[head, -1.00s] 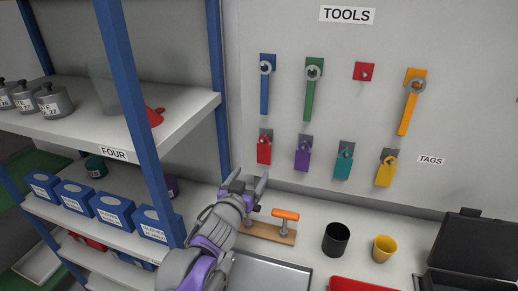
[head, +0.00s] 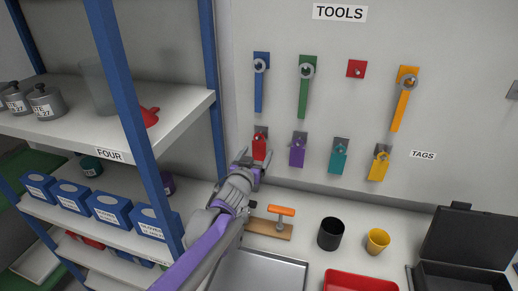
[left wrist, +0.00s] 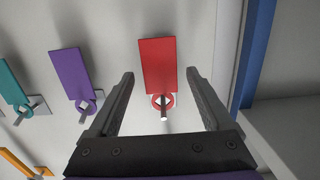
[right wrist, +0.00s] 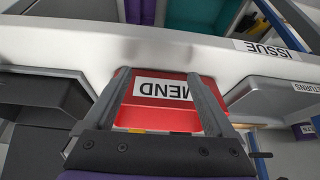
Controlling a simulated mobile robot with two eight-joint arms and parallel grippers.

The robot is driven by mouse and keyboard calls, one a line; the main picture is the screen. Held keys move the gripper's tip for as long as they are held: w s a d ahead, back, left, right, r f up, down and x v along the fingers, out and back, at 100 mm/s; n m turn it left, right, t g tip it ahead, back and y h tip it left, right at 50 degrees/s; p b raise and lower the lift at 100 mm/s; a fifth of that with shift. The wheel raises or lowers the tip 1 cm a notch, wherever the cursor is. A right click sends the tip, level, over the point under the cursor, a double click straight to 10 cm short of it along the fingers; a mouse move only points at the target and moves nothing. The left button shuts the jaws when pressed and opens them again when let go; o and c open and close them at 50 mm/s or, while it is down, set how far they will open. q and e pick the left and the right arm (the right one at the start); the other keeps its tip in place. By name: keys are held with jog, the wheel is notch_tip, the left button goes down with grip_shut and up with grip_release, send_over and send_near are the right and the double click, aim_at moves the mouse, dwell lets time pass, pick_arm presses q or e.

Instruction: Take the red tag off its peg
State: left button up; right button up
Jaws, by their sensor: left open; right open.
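The red tag (head: 259,148) hangs at the left end of the lower row of pegs on the wall. In the left wrist view the red tag (left wrist: 158,65) shows as a flat red plate with a ring around its peg (left wrist: 163,114). My left gripper (head: 256,158) is open, just below the tag in the head view. In its wrist view the fingers (left wrist: 160,74) stand either side of the tag, with gaps on both sides. My right gripper (right wrist: 158,76) is open over a red tray labelled MEND (right wrist: 207,92); it is not seen in the head view.
Purple (head: 297,155), teal (head: 339,160) and yellow (head: 379,165) tags hang to the right. Tools hang above. A blue shelf post (head: 210,90) stands close left. An orange-handled tool (head: 281,211), black cup (head: 331,234) and yellow cup (head: 378,240) stand on the bench below.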

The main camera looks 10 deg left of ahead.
pick_arm(q)
jog(key=shift+w, duration=0.4)
jog(key=c, duration=1.1)
jog(key=shift+r, duration=0.15)
pick_arm(e)
jog(key=shift+f, duration=0.1)
pick_arm(q)
jog(key=shift+r, duration=0.1)
